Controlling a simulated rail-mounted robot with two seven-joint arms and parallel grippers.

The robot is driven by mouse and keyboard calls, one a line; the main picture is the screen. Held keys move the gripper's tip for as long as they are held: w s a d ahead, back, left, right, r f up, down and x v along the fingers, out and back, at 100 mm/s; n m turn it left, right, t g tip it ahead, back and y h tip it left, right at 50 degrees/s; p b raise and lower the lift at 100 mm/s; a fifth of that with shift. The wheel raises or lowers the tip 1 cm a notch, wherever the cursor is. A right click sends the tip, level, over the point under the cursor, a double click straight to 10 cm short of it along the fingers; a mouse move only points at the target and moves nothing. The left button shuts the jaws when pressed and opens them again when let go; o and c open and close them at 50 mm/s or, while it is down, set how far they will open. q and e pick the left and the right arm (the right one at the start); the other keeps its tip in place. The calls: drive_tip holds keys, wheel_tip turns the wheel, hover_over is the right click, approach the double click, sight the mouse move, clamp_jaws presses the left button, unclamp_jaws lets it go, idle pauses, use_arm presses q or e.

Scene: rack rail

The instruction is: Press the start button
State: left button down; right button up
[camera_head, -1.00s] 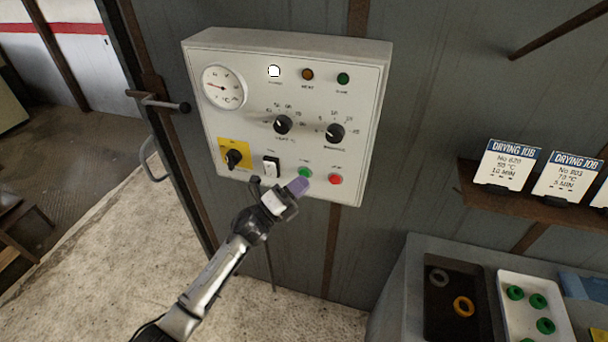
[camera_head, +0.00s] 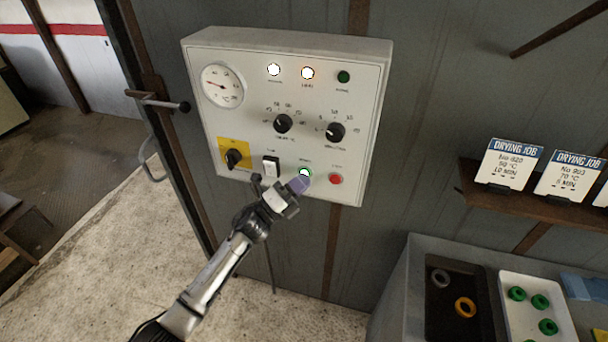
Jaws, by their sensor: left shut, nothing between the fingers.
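The white control panel (camera_head: 228,128) is mounted on the grey wall. Its green start button (camera_head: 305,172) is near the bottom and glows white in the middle. My left gripper (camera_head: 299,184) is shut and empty, with its purple fingertips just below and left of the start button. I cannot tell whether the tips touch it. The red button (camera_head: 336,179) is to the right of it. The white lamp (camera_head: 274,69) and the middle lamp (camera_head: 307,73) at the top are lit. The green lamp (camera_head: 343,77) is dark. My right gripper is not in view.
The panel also has a gauge (camera_head: 222,86), two black knobs, a rotary switch on a yellow plate (camera_head: 233,158) and a white rocker switch (camera_head: 271,166). A shelf with job cards (camera_head: 512,165) and trays of rings (camera_head: 540,290) are at right. A door handle (camera_head: 153,165) is at left.

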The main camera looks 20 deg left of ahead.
use_arm(q)
drive_tip(key=shift+s, duration=0.1)
drive_tip(key=shift+s+p, duration=0.45)
drive_tip(key=shift+s, duration=0.3)
drive_tip(key=s+p, duration=0.2)
drive_tip(key=s, duration=0.3)
idle(0.5)
drive_tip(key=shift+d, duration=0.1)
idle(0.6)
